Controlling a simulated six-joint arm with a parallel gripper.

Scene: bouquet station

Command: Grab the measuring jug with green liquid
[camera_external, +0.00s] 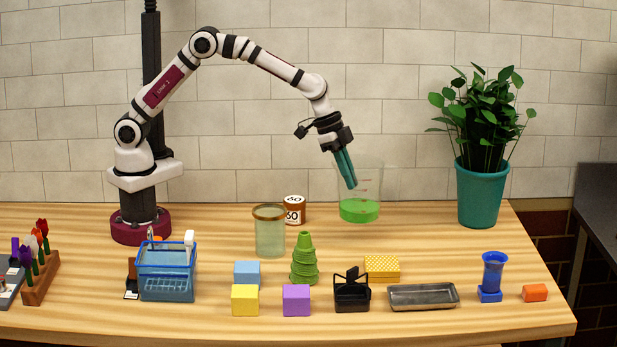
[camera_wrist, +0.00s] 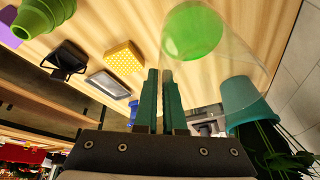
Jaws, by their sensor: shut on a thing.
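The measuring jug (camera_external: 362,209) is clear, with green liquid at its bottom and small red marks on its side. It stands upright at the back of the table, right of the middle. My gripper (camera_external: 352,186) comes down at its left side with teal fingers, shut on the jug's wall. In the wrist view the jug (camera_wrist: 193,33) shows its green liquid beyond the fingertips. The fingers there (camera_wrist: 160,72) are nearly together, with a narrow gap. I cannot tell whether the jug's base touches the table.
A brown "60" jar (camera_external: 294,211) and a glass jar (camera_external: 270,236) stand left of the jug. A teal plant pot (camera_external: 482,194) stands to its right. In front are a yellow dotted box (camera_external: 382,268), a metal tray (camera_external: 423,296) and a green cone stack (camera_external: 304,263).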

